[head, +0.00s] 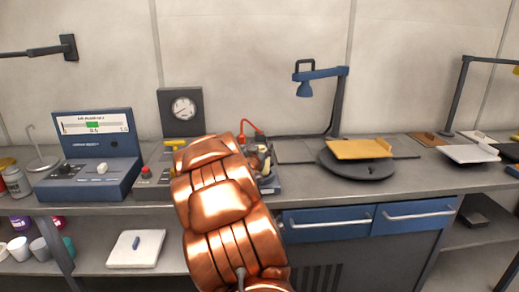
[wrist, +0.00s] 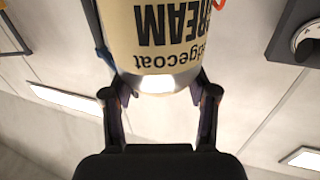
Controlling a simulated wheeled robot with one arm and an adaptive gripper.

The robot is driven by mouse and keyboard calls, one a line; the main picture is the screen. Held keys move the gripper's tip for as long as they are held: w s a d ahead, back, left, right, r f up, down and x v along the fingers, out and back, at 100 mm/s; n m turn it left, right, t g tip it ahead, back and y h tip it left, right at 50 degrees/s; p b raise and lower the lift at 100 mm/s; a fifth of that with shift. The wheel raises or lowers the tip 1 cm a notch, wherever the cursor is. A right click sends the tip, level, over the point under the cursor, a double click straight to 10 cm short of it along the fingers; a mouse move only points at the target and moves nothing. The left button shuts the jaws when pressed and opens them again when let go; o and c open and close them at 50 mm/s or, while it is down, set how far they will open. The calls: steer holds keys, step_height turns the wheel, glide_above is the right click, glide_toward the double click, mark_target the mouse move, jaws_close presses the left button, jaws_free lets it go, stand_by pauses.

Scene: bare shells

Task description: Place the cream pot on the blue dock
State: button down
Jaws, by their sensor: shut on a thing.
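The cream pot (wrist: 168,50) fills the top middle of the wrist view, pale cream with dark upside-down lettering that includes "CREAM". My gripper (wrist: 161,92) is shut on it, one finger on each side. In the head view my copper arm hides most of the gripper and pot; a small pale patch shows just right of the arm. I cannot pick out the blue dock for certain. A blue-grey edge (head: 270,186) shows on the bench right of my arm, partly hidden, and I cannot tell if it is the dock.
A blue meter box (head: 92,150) stands on the bench at left, near a dial gauge (head: 182,109). To the right are a blue lamp (head: 320,75) and a dark round turntable (head: 357,167) bearing a yellow tray (head: 358,149). A white tray (head: 468,153) lies farther right.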

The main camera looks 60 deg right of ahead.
steer(key=shift+f, duration=0.35)
steer(key=shift+c, duration=1.6)
jaws_free()
steer(key=shift+r, duration=0.25)
steer(key=b+v, duration=0.1)
steer(key=v, duration=1.1)
steer(key=shift+b, duration=0.4)
steer(key=shift+w+a, duration=0.1)
